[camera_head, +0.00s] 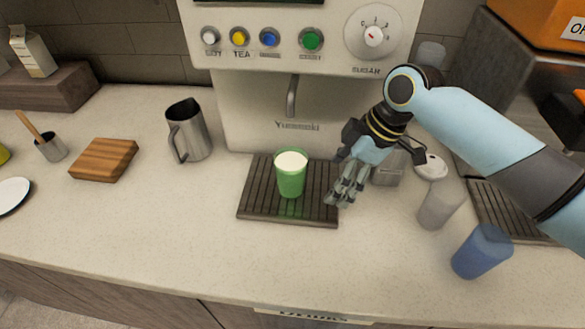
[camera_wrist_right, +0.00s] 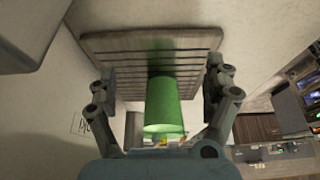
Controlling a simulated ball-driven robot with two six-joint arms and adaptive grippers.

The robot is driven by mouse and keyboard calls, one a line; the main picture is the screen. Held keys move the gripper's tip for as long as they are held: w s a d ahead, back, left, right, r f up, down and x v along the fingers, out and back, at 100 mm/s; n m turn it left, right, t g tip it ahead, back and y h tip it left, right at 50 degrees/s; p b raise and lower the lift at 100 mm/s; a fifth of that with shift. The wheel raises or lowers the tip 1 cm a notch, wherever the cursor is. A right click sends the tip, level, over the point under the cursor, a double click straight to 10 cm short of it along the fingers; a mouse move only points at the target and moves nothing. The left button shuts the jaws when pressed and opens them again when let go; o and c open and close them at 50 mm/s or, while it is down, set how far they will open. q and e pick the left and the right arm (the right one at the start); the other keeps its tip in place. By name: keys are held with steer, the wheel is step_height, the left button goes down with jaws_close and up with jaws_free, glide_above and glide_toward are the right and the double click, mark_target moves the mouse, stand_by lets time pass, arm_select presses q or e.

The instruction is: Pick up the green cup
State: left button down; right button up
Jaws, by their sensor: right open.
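The green cup (camera_head: 291,180) stands upright on the dark slatted drip tray (camera_head: 262,210) under the machine's spout, with a white top surface. My right gripper (camera_head: 345,188) is open and empty, over the tray's right end, to the right of the cup and apart from it. In the right wrist view the cup (camera_wrist_right: 164,105) appears in the gap between the two open fingers (camera_wrist_right: 160,88), with the slatted tray (camera_wrist_right: 200,40) behind it. Neither finger touches the cup. My left gripper is not in view.
The drinks machine (camera_head: 250,110) stands right behind the tray. A metal pitcher (camera_head: 192,135) and wooden block (camera_head: 100,160) are to the left. A grey canister (camera_head: 388,172), a clear cup (camera_head: 438,208) and a blue cup (camera_head: 480,252) are to the right. The front counter is clear.

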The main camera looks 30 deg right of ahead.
mark_target(283, 175)
steer(key=w+a, duration=0.1)
steer(key=a, duration=0.1)
steer(key=w+a, duration=0.2)
steer(key=shift+r+p, duration=0.15)
steer(key=shift+p, duration=0.25)
steer(key=w+a, duration=0.1)
steer(key=w+a+p, duration=0.1)
steer(key=a, duration=0.1)
steer(key=w+a, duration=0.1)
steer(key=a, duration=0.1)
steer(key=shift+w+f, duration=0.15)
steer(key=shift+f, duration=0.4)
steer(key=shift+d+f, duration=0.1)
steer(key=shift+f, duration=0.05)
steer(key=c, duration=1.3)
steer(key=shift+o, duration=0.2)
